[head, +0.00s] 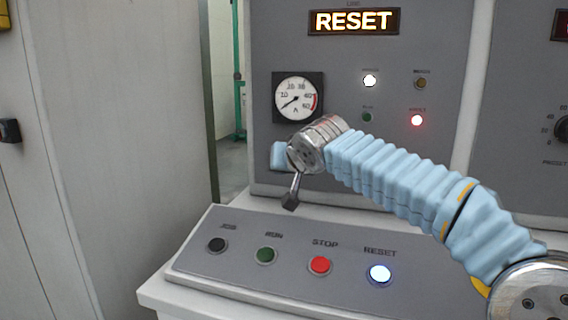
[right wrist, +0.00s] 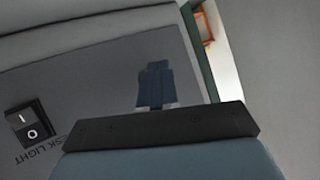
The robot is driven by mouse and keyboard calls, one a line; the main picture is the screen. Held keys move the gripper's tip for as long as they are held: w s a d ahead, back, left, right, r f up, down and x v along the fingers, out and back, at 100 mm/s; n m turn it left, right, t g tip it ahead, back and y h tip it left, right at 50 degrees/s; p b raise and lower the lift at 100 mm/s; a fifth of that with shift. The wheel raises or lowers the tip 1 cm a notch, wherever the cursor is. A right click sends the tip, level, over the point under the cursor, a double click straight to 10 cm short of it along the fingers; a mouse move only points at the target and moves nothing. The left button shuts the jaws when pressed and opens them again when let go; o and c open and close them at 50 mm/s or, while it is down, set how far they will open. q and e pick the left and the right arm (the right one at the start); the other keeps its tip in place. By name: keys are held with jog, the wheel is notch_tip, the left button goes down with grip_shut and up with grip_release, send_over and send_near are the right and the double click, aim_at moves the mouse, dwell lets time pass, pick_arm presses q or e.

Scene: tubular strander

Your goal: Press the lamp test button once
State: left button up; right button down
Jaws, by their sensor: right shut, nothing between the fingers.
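No button with a readable lamp test label shows in either view; my right arm covers part of the upright panel (head: 330,60). My right gripper (head: 291,200) hangs in front of that panel's lower left, above the sloped desk, pointing down. In the right wrist view its dark fingers (right wrist: 155,85) are together with nothing between them. I cannot tell whether they touch a surface. The sloped desk (head: 215,270) carries a black JOG button (head: 217,245), a green RUN button (head: 265,255), a red STOP button (head: 319,265) and a lit white RESET button (head: 380,273). My left gripper is not in view.
A lit RESET display (head: 353,21) tops the panel, with a dial gauge (head: 297,98) below. A white lamp (head: 370,80) and a red lamp (head: 417,120) are lit. The right wrist view shows a DESK LIGHT rocker switch (right wrist: 30,120). A grey cabinet (head: 110,130) stands left.

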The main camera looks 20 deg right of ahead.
jog(key=shift+w+d, duration=0.1)
jog(key=shift+w, duration=0.05)
dwell(0.4)
jog(key=shift+w+d, duration=0.15)
jog(key=shift+w, duration=0.05)
jog(key=shift+w+d+p, duration=0.2)
jog(key=shift+w+p, duration=0.1)
jog(key=shift+p, duration=0.05)
dwell(0.6)
jog(key=shift+s+a, duration=0.1)
dwell(0.4)
jog(key=shift+s+a+b, duration=0.35)
jog(key=shift+s+b, duration=0.2)
